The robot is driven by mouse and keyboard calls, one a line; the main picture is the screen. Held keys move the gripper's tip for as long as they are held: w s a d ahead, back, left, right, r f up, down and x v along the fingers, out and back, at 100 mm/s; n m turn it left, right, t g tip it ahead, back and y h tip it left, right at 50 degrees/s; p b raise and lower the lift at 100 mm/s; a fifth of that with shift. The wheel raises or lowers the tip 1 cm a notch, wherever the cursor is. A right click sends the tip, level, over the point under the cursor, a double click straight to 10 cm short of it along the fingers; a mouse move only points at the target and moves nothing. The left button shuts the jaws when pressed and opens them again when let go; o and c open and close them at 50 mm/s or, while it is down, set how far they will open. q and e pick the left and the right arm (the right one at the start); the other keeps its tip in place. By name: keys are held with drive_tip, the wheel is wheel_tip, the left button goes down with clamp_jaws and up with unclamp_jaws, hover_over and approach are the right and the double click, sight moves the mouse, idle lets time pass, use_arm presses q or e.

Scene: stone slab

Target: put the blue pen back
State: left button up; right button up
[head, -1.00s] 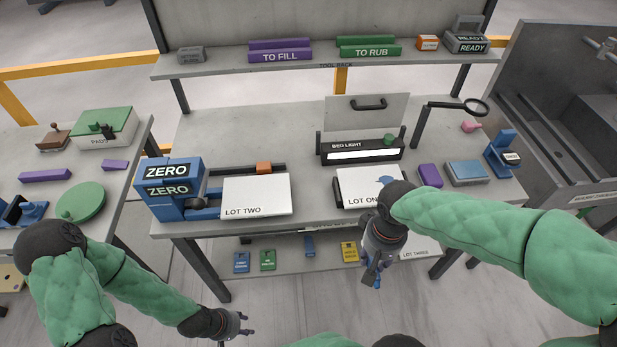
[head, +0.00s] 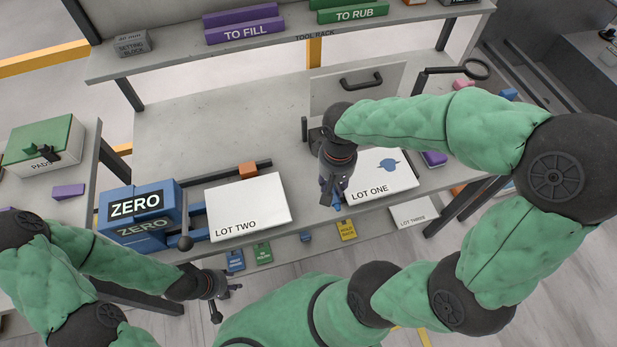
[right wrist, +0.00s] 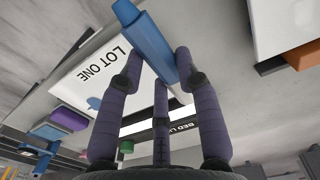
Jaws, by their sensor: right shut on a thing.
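My right gripper (right wrist: 160,85) is shut on a blue, square-sided bar, which I take for the blue pen (right wrist: 145,38). In the head view the right gripper (head: 334,190) hangs over the bench's front edge, just left of the white LOT ONE board (head: 375,188); a small blue bit of the pen (head: 338,201) shows below its fingers. My left gripper (head: 226,298) is empty, fingers spread, low in front of the bench.
The LOT TWO board (head: 250,205) and blue ZERO block (head: 138,215) stand on the bench (head: 220,135) to the left. The tool rack (head: 300,52) carries the TO FILL (head: 245,30) and TO RUB (head: 348,12) blocks. Cards, including a yellow one (head: 346,230), lie on a lower shelf.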

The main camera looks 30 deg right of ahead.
drive_tip(key=w+f, duration=0.1)
drive_tip(key=w, duration=0.2)
drive_tip(key=w+f+b, duration=0.1)
drive_tip(key=w, duration=0.1)
drive_tip(key=shift+a+f, duration=0.3)
drive_tip(key=shift+f, duration=0.05)
drive_tip(key=b, duration=0.2)
hover_over(310, 184)
drive_tip(key=f, duration=0.5)
drive_tip(key=shift+s, duration=0.2)
drive_tip(key=shift+w+f, duration=0.2)
drive_tip(key=shift+f, duration=0.1)
drive_tip(key=shift+f+b, duration=0.7)
drive_tip(key=shift+f, duration=0.65)
drive_tip(key=shift+f, duration=0.15)
drive_tip(key=o, duration=1)
